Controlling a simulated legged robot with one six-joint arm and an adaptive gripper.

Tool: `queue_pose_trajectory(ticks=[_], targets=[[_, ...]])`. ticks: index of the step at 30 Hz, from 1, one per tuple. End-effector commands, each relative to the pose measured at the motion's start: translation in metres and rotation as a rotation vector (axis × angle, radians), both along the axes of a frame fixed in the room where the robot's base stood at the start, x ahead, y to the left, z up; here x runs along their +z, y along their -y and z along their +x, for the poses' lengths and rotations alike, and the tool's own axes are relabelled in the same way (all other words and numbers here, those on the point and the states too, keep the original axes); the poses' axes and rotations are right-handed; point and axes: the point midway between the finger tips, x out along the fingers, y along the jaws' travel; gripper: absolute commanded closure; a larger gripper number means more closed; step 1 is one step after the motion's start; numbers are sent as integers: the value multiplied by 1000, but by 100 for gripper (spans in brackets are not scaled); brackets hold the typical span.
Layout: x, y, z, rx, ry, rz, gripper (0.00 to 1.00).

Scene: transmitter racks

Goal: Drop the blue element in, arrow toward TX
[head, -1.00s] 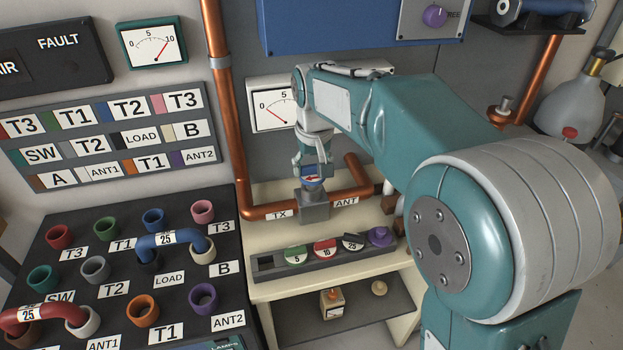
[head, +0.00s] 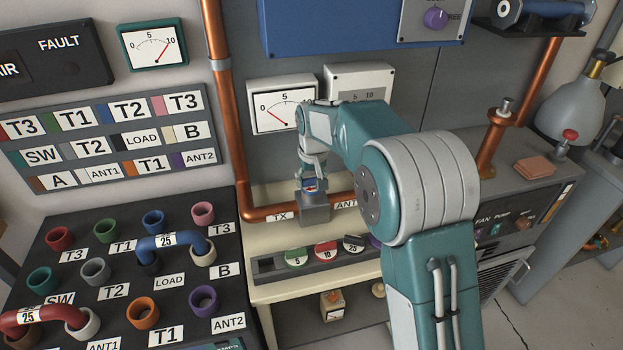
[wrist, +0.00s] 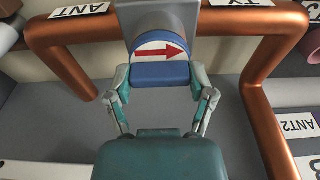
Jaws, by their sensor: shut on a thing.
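The blue element (head: 309,186) is in my gripper (head: 310,181), at the top of the grey line block (head: 315,210). In the wrist view the element (wrist: 160,72) has a white face with a red arrow, pointing right, to the side of the TX label (wrist: 243,3). The ANT label (wrist: 80,11) is on the left there. In the head view the TX label (head: 280,217) is left of the block and the ANT label (head: 346,204) right. My gripper's fingers (wrist: 163,84) are shut on the element's sides. How deep it sits in the block is hidden.
Copper pipe (head: 262,212) runs into the block from both sides. A grey holder (head: 268,264) with green, red and black elements lies in front on the bench. White meters (head: 283,106) hang behind. A patch panel (head: 120,268) with coloured sockets stands at the left.

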Motion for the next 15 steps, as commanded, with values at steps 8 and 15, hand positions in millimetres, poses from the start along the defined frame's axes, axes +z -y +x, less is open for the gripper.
queue_pose_trajectory(ticks=[8, 15], targets=[[-1, 0, 0, 0, 1, 0, 21], [-1, 0, 0, 0, 0, 0, 0]])
